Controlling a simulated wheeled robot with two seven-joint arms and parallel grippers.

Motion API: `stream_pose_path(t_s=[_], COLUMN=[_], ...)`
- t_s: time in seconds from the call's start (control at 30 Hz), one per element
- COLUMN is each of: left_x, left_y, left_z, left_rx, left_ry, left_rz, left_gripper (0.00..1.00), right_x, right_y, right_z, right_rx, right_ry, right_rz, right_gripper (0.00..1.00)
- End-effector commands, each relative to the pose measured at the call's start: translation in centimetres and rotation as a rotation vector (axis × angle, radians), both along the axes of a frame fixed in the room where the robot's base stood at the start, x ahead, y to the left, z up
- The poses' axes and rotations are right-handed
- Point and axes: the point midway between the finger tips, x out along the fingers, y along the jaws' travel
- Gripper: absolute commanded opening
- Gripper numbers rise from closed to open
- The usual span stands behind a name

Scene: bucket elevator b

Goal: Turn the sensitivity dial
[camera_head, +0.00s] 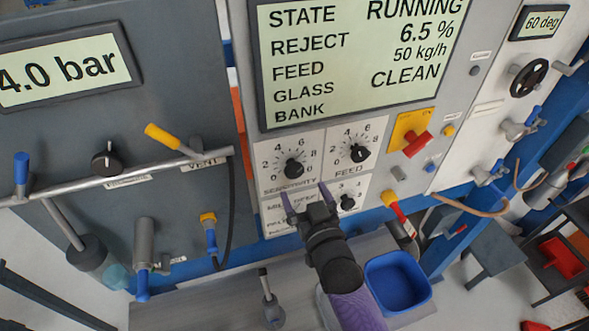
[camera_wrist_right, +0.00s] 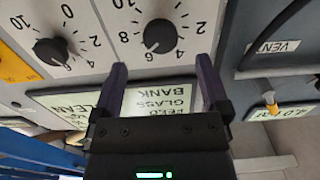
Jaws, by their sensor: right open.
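The sensitivity dial (camera_head: 294,170) is a black knob with a white pointer mark on a white numbered panel, below the large display. It also shows upside down in the wrist view (camera_wrist_right: 160,36), in line with the gap between the fingertips. My right gripper (camera_head: 306,192) is open, its two purple fingers pointing at the panel just below the dial in the head view. In the wrist view the gripper (camera_wrist_right: 161,68) has nothing between its fingers, and the knob appears beyond the tips. I cannot tell the exact distance. My left gripper is not in view.
The feed dial (camera_head: 360,154) sits right of the sensitivity dial, with a smaller dial (camera_head: 348,202) below it. A red handle (camera_head: 418,144) on a yellow plate is further right. A horizontal pipe (camera_head: 110,180) crosses on the left. A blue bin (camera_head: 398,283) stands below.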

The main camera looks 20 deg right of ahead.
Motion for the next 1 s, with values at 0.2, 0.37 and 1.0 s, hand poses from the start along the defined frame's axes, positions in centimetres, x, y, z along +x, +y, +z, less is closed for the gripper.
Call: stream_pose_path(t_s=[0.2,0.37,1.0], left_x=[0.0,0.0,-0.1], left_y=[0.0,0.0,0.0], left_z=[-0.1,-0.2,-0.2], left_rx=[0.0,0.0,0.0], left_ry=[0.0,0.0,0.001], left_rz=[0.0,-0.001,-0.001], left_gripper=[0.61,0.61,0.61], right_x=[4.9,6.5,6.8], right_y=[0.2,0.2,0.2], right_z=[0.0,0.0,0.0], right_rx=[0.0,0.001,0.0], right_ry=[0.0,0.001,0.003], right_rz=[0.0,0.0,0.0], right_gripper=[0.96,0.96,0.22])
